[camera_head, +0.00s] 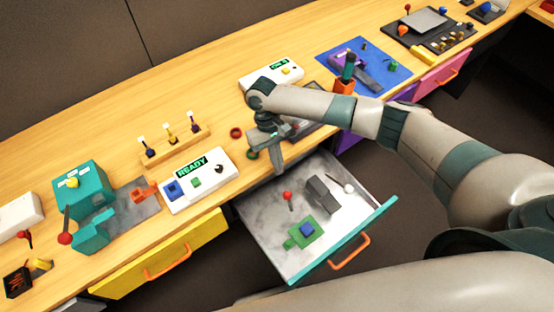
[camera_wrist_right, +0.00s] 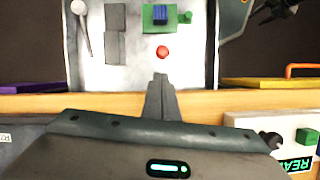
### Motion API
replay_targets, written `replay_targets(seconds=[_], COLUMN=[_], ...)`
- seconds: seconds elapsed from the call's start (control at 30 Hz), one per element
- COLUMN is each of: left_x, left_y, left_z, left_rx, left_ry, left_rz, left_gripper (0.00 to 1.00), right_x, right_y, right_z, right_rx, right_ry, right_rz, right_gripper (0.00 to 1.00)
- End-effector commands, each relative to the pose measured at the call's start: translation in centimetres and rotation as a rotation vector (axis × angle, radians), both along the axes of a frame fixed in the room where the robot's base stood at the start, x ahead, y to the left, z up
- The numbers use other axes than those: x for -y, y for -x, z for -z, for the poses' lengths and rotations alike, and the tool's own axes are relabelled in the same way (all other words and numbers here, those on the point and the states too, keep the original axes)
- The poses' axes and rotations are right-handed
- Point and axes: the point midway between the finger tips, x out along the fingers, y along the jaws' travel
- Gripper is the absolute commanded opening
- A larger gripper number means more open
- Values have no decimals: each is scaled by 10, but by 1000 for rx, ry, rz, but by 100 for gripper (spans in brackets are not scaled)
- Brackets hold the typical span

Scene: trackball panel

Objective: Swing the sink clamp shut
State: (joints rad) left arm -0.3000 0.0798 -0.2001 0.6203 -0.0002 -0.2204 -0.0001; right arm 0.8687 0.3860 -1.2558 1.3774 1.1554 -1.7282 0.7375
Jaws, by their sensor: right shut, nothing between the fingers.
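I cannot tell for sure which part is the sink clamp. The open marble-lined drawer (camera_head: 265,235) holds a green fixture (camera_head: 298,237) with a blue block (camera_head: 306,230), a red ball knob (camera_head: 287,196) and grey blocks (camera_head: 322,193). My right gripper (camera_head: 279,168) points down at the drawer's back edge, shut and empty. In the right wrist view its fingertips (camera_wrist_right: 160,80) show just short of the red knob (camera_wrist_right: 162,52), apart from it in the picture. What looks like part of my left gripper (camera_wrist_right: 272,9) shows at that view's top right corner; its jaws are unclear.
A white READY panel (camera_head: 222,172) stands left of the right gripper, and a teal machine with a red-ball lever (camera_head: 65,239) farther left. A peg rack (camera_head: 172,146) is behind.

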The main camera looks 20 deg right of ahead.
Motion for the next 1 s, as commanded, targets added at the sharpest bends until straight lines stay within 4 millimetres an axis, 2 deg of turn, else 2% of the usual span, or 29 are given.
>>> replay_targets(seconds=[0.3,0.5,1.0], left_x=[1,1,1], left_y=[0,0,-1], left_z=[-16,-20,-20], left_rx=[1,1,1], left_ry=[1,1,1], left_rz=[0,0,-1], left_gripper=[46,46,46], right_x=[4,5,5], right_y=[16,22,23], right_z=[43,62,66], right_rx=[-2,-1,1], right_ry=[2,-1,-1], right_rz=[1,0,0], right_gripper=[0,0,0])
